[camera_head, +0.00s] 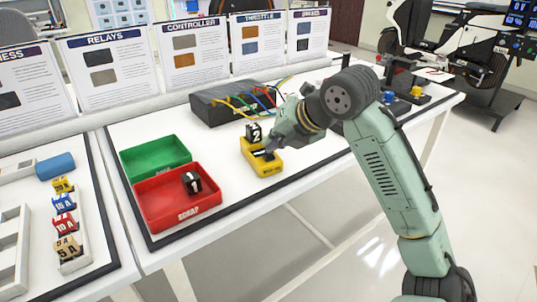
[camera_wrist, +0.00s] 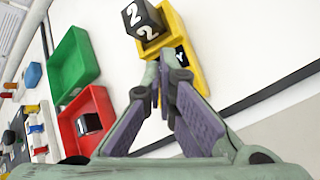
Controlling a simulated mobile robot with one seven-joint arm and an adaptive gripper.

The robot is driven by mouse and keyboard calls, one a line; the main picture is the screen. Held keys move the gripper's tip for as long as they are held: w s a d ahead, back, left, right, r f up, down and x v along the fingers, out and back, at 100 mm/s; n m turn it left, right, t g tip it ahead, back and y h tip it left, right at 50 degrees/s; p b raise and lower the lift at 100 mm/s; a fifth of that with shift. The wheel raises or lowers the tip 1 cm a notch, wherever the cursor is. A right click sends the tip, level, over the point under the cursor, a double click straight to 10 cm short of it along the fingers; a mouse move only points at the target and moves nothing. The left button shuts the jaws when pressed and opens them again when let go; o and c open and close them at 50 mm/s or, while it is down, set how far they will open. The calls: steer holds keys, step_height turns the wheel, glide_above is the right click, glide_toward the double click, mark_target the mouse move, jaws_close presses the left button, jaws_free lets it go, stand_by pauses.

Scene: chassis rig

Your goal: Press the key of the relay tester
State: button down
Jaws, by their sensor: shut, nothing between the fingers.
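The relay tester (camera_head: 267,170) is a small yellow box near the front edge of the white table; it also shows in the wrist view (camera_wrist: 197,76). A black relay marked 2 (camera_head: 254,133) stands at its back end and shows in the wrist view (camera_wrist: 143,18). A black patch with a white letter Y (camera_wrist: 181,56) shows on the tester; the key itself is mostly hidden by my fingers. My gripper (camera_head: 267,153) is shut and empty, its fingertips low over the tester's front part. I cannot tell whether they touch the key.
A red scrap bin (camera_head: 180,219) holds a black relay marked 1 (camera_head: 192,182). A green bin (camera_head: 155,157) stands behind it. A black box (camera_head: 215,110) with coloured cables sits behind the tester. Upright posters line the back. The table in front of the tester is narrow and clear.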

steer(key=shift+f+b, duration=0.35)
steer(key=shift+f, duration=0.1)
stand_by(0.3)
steer(key=shift+r, duration=0.1)
steer(key=shift+r+p, duration=0.7)
steer(key=shift+r, duration=0.05)
step_height(320, 180, up, 5)
steer(key=p, duration=0.4)
steer(key=shift+r, duration=0.1)
stand_by(0.8)
